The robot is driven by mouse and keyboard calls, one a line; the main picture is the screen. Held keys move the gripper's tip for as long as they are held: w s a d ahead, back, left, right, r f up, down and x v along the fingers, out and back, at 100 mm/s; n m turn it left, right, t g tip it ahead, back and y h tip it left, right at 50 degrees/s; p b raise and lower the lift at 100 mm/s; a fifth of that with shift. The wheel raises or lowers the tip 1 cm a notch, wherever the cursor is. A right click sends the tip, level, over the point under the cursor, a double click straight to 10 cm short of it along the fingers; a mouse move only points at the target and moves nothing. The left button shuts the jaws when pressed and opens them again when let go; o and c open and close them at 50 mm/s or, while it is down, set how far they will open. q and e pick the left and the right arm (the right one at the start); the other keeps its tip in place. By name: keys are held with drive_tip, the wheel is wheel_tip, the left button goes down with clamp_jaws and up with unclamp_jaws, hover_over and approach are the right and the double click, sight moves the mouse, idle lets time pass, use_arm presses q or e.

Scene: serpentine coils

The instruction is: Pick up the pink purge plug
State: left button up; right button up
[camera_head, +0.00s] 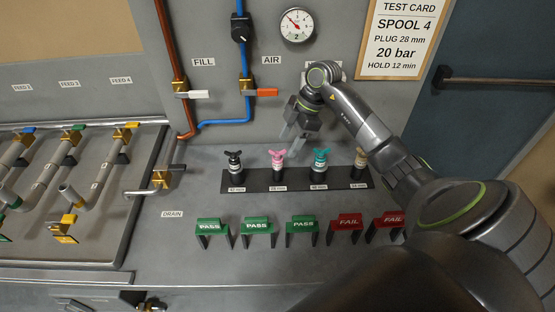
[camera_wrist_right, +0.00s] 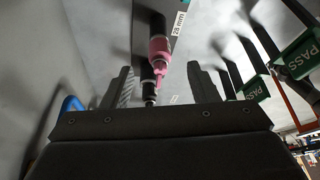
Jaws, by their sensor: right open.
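The pink purge plug (camera_head: 278,158) stands upright in a black rack (camera_head: 300,183), second from the left, with a small size label in front of it. My right gripper (camera_head: 292,138) is above and slightly right of it, fingers pointing down, open and empty. In the right wrist view the pink plug (camera_wrist_right: 160,50) appears between the two open fingers of my right gripper (camera_wrist_right: 160,72), with a "28 mm" label beside it. I cannot tell from this view how far the fingertips are from it. My left gripper is not in view.
A black plug (camera_head: 234,162), a teal plug (camera_head: 320,160) and a tan plug (camera_head: 361,158) share the rack. Green PASS tags (camera_head: 258,226) and red FAIL tags (camera_head: 345,223) stand in front. FILL and AIR valves are on the wall behind. Coiled pipes (camera_head: 75,195) lie left.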

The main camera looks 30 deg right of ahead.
sight(280, 154)
drive_tip(key=shift+x, duration=0.8)
drive_tip(key=shift+a+f+p, duration=0.3)
drive_tip(key=shift+f+p, duration=0.15)
drive_tip(key=shift+p, duration=0.1)
drive_tip(key=p+x, duration=0.1)
drive_tip(key=x, duration=0.2)
drive_tip(key=shift+w+a+f, duration=0.15)
drive_tip(key=shift+f, duration=0.05)
drive_tip(key=shift+a+f, duration=0.1)
drive_tip(key=shift+f, duration=0.3)
drive_tip(key=shift+w, duration=0.1)
clamp_jaws()
drive_tip(key=shift+r, duration=0.15)
